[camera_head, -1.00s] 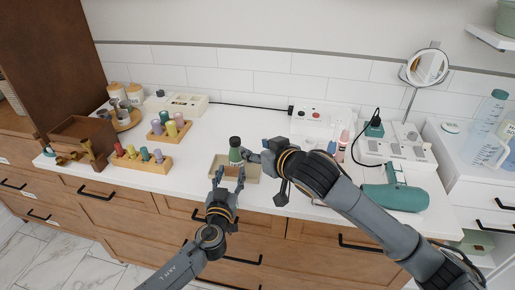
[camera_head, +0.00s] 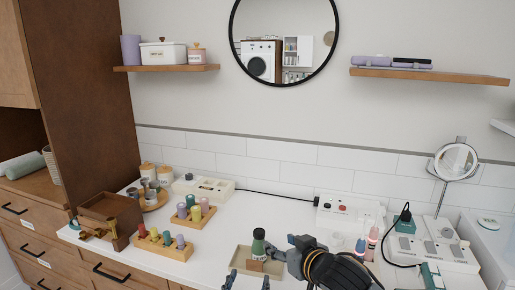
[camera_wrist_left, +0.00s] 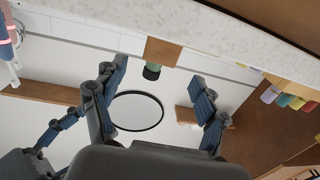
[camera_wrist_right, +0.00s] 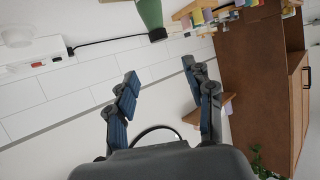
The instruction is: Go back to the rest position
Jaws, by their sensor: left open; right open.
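My left gripper (camera_head: 247,281) is open and empty at the bottom edge of the head view, in front of the beige tray (camera_head: 237,263); most of that arm is out of frame. My right gripper (camera_head: 277,249) is open, just right of a green bottle (camera_head: 258,246) with a dark cap. The bottle stands upright at the tray. In the left wrist view the open fingers (camera_wrist_left: 160,105) have nothing between them, and the bottle (camera_wrist_left: 153,71) is beyond them. In the right wrist view the open fingers (camera_wrist_right: 165,90) are empty, with the bottle (camera_wrist_right: 150,12) beyond them.
Wooden peg holders (camera_head: 165,246), a brown wooden box (camera_head: 108,212) and a white device (camera_head: 203,187) stand on the counter's left. A round mirror (camera_head: 456,162), power devices (camera_head: 432,252) and small bottles (camera_head: 371,243) stand right. Wall shelves hang above.

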